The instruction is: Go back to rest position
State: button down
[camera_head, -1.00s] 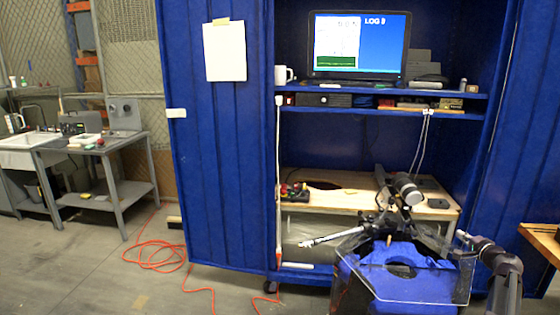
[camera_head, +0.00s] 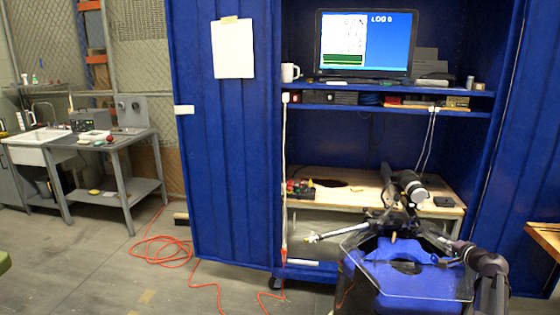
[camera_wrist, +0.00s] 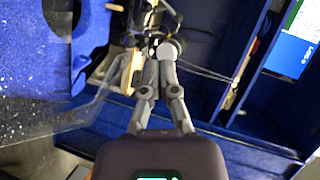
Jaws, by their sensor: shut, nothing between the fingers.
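My gripper (camera_wrist: 160,62) is shut and empty in the wrist view, its two fingers lying close together and pointing away from the camera. Dark and metallic parts and a pale round end lie behind the fingertips. A link of my arm (camera_head: 490,264) shows at the lower right of the head view; I cannot clearly make out the gripper there. The clear-walled tank with a blue inside (camera_head: 400,285) stands left of that link, and its edge also shows at the left of the wrist view (camera_wrist: 85,108).
An orange cable (camera_head: 160,250) lies on the floor at left. A wooden table edge (camera_head: 545,240) is at far right.

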jog(key=s+a+f+n+g+y+b, duration=0.15)
jog(key=a+f+n+g, duration=0.35)
jog(key=a, duration=0.8)
jog(key=s+a+f+n+g+y+b, duration=0.1)
jog(key=s+a+f+n+g+b, duration=0.1)
jog(key=a+f, duration=0.75)
jog(key=s+a+f+n+g+h+b, duration=0.2)
jog(key=s+a+f+n+g+b, duration=0.15)
jog(key=s+a, duration=0.55)
jog(key=s+a+f+n+g+h+b, duration=0.25)
jog(key=s+a+f+g, duration=0.2)
jog(key=s+a, duration=0.45)
notch_tip(320, 180, up, 19)
jog(key=w+a+p, duration=0.1)
jog(key=p, duration=1.9)
jog(key=shift+h, duration=0.3)
jog(key=shift+a, duration=0.1)
